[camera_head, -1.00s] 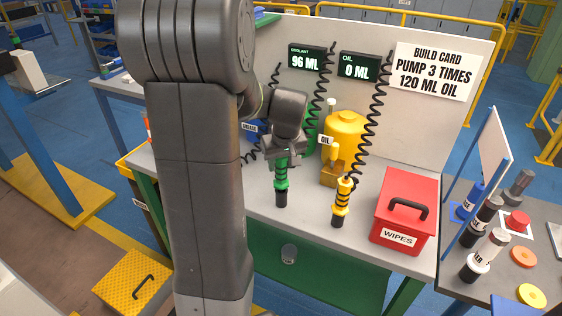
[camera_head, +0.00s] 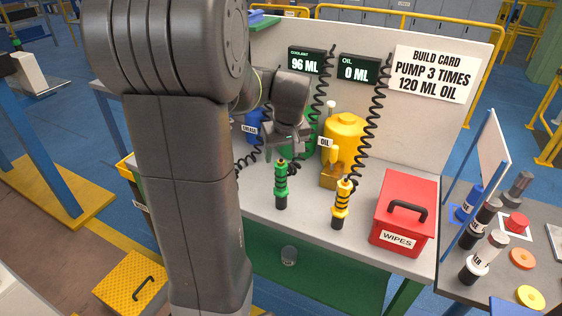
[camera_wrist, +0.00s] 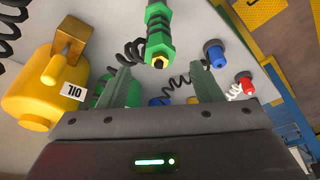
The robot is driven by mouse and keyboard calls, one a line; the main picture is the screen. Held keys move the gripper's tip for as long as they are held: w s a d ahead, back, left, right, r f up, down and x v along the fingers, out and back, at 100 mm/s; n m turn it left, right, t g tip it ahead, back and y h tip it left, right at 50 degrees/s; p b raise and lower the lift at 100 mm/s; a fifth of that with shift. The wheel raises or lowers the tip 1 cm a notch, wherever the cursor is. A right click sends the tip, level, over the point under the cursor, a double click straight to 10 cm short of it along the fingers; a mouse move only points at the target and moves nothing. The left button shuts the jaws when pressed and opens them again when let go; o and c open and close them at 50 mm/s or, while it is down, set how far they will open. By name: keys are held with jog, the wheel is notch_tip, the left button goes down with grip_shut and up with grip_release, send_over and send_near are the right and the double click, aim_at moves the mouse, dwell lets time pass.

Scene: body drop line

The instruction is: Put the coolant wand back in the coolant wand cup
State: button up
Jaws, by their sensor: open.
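The green coolant wand (camera_head: 281,180) stands upright at the front of the bench. Its lower end sits in a short black cup (camera_head: 281,202). In the wrist view the wand (camera_wrist: 160,32) shows beyond the fingertips, with its brass tip toward me. My gripper (camera_head: 288,148) is open and empty, just above and behind the wand's top and apart from it. In the wrist view my gripper (camera_wrist: 162,78) has both fingers spread with nothing between them.
A yellow oil wand (camera_head: 342,203) stands to the right, before the yellow oil tank (camera_head: 345,132). A red wipes box (camera_head: 405,212) is further right. Coiled black hoses hang behind. The coolant display (camera_head: 306,61) reads 96 ML, the oil display (camera_head: 359,69) 0 ML.

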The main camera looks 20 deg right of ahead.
jog(key=v, duration=0.7)
jog(key=shift+r, duration=0.25)
jog(key=shift+s, duration=0.15)
